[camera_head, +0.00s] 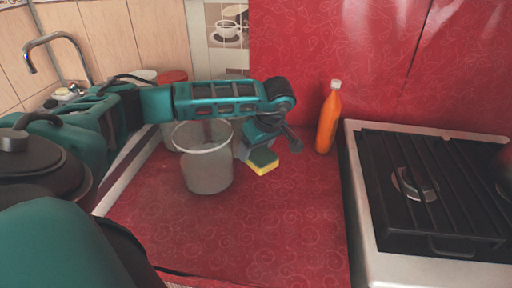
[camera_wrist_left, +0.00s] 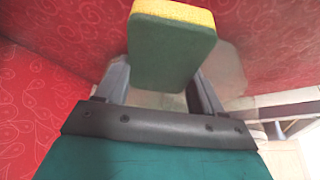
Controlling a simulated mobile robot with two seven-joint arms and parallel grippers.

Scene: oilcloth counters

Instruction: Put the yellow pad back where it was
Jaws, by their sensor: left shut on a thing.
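The yellow pad (camera_head: 263,161) is a small sponge block with a yellow layer and a dark green layer. My left gripper (camera_head: 262,150) is shut on it, just right of the grey bucket and over the red counter. I cannot tell whether the pad touches the counter. In the left wrist view the pad (camera_wrist_left: 172,48) sits between the two grey fingers, its green face towards the camera and a yellow edge at the top. My right gripper is not in view.
A grey translucent bucket (camera_head: 208,168) stands close left of the pad. An orange bottle (camera_head: 328,120) stands to the right, before the stove (camera_head: 430,190). A sink tap (camera_head: 55,42) and a small pale-yellow item (camera_head: 64,93) are at the far left. The front counter (camera_head: 260,235) is clear.

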